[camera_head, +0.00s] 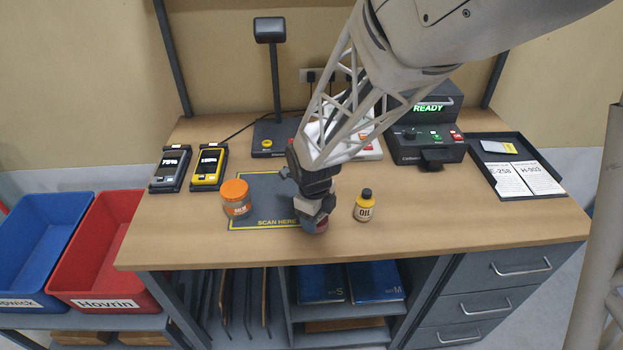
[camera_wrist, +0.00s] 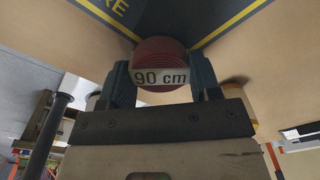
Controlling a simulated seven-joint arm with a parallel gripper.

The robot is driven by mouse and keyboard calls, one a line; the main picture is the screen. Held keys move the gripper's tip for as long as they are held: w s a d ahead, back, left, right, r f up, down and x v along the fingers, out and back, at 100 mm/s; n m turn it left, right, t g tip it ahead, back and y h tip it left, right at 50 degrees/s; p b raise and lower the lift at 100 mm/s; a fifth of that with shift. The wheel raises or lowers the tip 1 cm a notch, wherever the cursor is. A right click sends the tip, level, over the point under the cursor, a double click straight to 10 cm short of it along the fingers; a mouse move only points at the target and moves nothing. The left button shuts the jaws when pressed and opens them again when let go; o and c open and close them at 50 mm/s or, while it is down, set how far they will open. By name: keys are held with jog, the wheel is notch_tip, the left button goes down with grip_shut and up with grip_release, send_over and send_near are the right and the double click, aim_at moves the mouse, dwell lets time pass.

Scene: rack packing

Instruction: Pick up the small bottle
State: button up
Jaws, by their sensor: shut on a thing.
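The small bottle (camera_head: 364,210), yellow with a black cap and an "OIL" label, stands upright on the bench in the head view. My gripper (camera_head: 315,208) is to its left, low over the bench, and apart from it. In the wrist view its two fingers are closed on the sides of a dark red round thing (camera_wrist: 160,52) with a "90 cm" label. That thing also shows, mostly covered, under my gripper in the head view (camera_head: 316,225). Whether it touches the bench I cannot tell.
Two handheld devices (camera_head: 190,167) lie further left. A dark tray (camera_head: 515,165) with cards is at the right. The bench front right of the bottle is clear.

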jog(key=shift+f, duration=0.1)
jog(key=o, duration=1)
jog(key=r, duration=1.2)
jog(key=shift+a+r, duration=0.15)
jog(key=shift+a, duration=0.1)
